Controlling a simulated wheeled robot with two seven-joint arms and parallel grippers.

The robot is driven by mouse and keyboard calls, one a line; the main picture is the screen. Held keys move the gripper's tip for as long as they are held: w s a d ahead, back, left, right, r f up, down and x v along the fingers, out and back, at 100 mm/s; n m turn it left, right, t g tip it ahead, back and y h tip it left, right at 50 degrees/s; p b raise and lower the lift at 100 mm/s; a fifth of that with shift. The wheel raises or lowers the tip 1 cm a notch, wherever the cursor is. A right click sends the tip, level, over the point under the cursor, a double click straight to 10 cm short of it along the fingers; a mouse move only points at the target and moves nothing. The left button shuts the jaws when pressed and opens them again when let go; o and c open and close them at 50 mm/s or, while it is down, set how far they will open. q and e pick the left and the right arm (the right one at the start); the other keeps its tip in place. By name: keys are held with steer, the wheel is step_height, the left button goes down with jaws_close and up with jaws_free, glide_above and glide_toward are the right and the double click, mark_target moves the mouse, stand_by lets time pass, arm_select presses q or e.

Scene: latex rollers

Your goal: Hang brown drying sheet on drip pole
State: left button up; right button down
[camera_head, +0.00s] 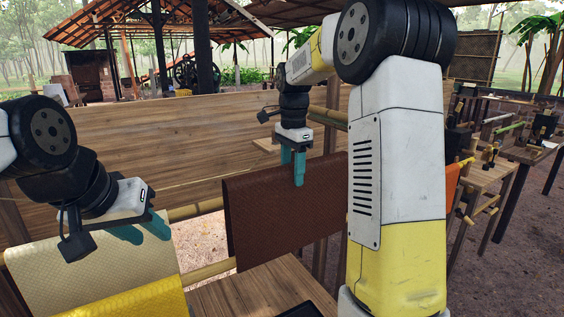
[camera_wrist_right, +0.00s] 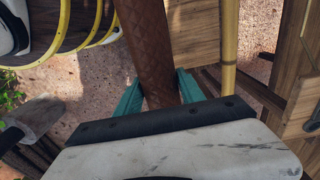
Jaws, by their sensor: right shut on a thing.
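The brown sheet (camera_head: 265,225) has a textured face and hangs upright near the middle of the head view. My right gripper (camera_head: 292,165) is shut on its top edge from above. In the right wrist view the brown sheet (camera_wrist_right: 151,50) runs as a narrow strip between the fingers of the right gripper (camera_wrist_right: 158,92). Bamboo poles (camera_head: 195,209) show left of the sheet, and one bamboo pole (camera_wrist_right: 229,45) runs alongside it, apart, in the wrist view. I cannot tell which is the drip pole. My left gripper (camera_head: 141,232) is open and empty in front of a cream sheet (camera_head: 80,275).
A yellow sheet (camera_head: 150,300) hangs in front of the cream one. A wooden tabletop (camera_head: 255,292) lies below the brown sheet. A long wooden panel (camera_head: 130,140) stands behind. An orange sheet (camera_head: 452,180) shows partly behind my right arm. Work tables (camera_head: 525,150) stand at right.

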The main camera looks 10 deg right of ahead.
step_height(320, 180, down, 22)
steer(key=shift+f, duration=0.25)
stand_by(1.1)
steer(key=shift+f, duration=0.3)
stand_by(0.7)
steer(key=c, duration=0.6)
jaws_free()
steer(key=shift+c, duration=0.2)
